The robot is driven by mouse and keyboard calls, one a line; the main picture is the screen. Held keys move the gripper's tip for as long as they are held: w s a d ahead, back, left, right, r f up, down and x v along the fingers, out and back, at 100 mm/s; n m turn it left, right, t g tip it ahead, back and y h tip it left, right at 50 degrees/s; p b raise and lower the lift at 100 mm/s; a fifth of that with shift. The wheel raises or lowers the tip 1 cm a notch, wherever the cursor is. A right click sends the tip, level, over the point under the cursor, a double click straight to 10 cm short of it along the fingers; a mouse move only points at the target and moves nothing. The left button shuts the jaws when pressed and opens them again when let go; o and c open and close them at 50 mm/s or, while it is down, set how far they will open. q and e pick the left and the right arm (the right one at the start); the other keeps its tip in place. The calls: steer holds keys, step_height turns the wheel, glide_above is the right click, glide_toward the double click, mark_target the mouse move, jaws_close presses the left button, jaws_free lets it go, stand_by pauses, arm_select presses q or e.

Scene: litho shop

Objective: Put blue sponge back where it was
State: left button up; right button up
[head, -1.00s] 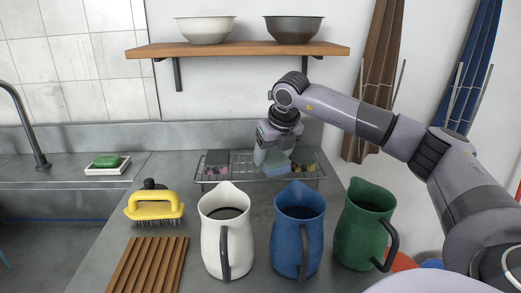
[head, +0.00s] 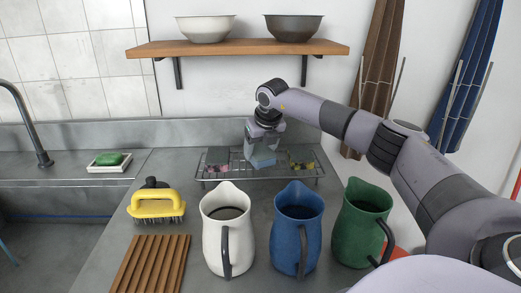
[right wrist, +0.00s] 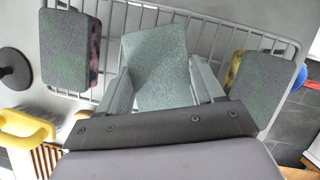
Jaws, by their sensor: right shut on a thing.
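The blue sponge (head: 263,162) is in my right gripper (head: 262,151), over the middle of the wire rack (head: 313,183). In the right wrist view the sponge (right wrist: 155,62) shows its grey-green scouring face between the two fingers (right wrist: 163,88). A pink-sided sponge (head: 217,165) sits on the rack to its left and a yellow-sided one (head: 302,164) to its right; they also show in the right wrist view (right wrist: 72,48) (right wrist: 258,90). There is a gap on each side. I cannot tell whether the blue sponge touches the rack. My left gripper is out of view.
White (head: 222,255), blue (head: 292,255) and green (head: 352,240) pitchers stand in front of the rack. A yellow brush (head: 153,207) and a wooden slatted board (head: 150,265) lie at the left. A wooden shelf (head: 230,48) with bowls hangs above.

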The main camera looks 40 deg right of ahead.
steer(key=shift+f, duration=0.4)
steer(key=shift+f, duration=0.2)
steer(key=o, duration=1.2)
steer(key=shift+c, duration=0.2)
steer(key=v, duration=1.2)
steer(key=shift+r, duration=0.2)
